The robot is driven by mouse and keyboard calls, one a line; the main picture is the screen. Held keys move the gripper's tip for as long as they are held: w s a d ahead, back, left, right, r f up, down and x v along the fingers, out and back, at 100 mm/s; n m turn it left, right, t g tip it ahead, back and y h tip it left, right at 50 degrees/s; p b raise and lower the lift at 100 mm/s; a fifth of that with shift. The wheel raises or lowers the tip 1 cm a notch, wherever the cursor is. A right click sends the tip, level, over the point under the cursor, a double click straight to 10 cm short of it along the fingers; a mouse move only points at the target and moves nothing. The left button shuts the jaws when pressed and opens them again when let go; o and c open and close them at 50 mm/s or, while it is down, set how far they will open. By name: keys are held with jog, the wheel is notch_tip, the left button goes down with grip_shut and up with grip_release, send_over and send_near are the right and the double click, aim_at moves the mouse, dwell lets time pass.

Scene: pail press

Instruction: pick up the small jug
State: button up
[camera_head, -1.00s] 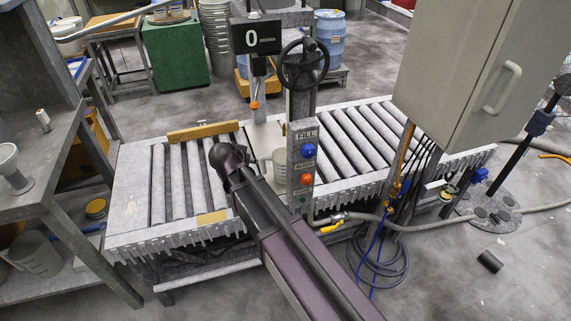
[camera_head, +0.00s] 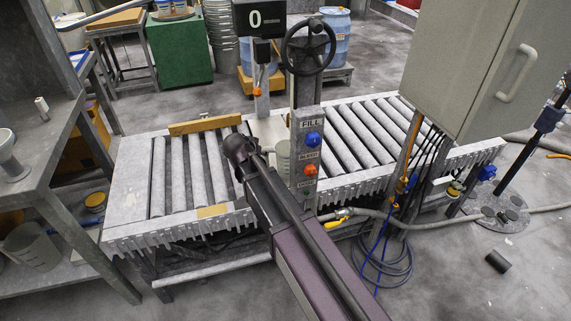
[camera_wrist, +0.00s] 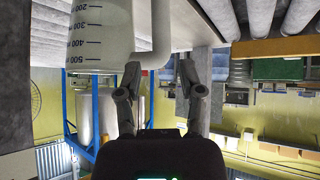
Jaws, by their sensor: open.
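The small jug (camera_wrist: 88,40) is pale and translucent with dark millilitre marks. It fills the upper left of the wrist view, which looks upside down. Its handle (camera_wrist: 161,35) faces right. In the head view the jug (camera_head: 283,158) shows partly between my arm and the fill column, on the plate under the press. My gripper (camera_wrist: 160,75) is open and empty. Its fingertips are just short of the handle, one to each side of it in the picture. I cannot tell the gap in depth.
The fill column (camera_head: 307,150) with buttons and a handwheel stands right beside the jug. A roller conveyor (camera_head: 180,175) runs to both sides. A grey cabinet (camera_head: 470,70) hangs at the right. Another jug (camera_head: 32,248) is on the left bench's lower shelf.

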jog(key=shift+b+x, duration=0.55)
jog(key=shift+x, duration=0.7)
jog(key=b+x, duration=0.2)
jog(key=x, duration=0.1)
jog(key=shift+a+f+b, duration=0.15)
jog(key=shift+f+b, duration=0.1)
jog(key=shift+b, duration=0.05)
jog(key=shift+b+x, duration=0.65)
jog(key=shift+x, duration=0.3)
jog(key=shift+c, duration=0.2)
grip_shut()
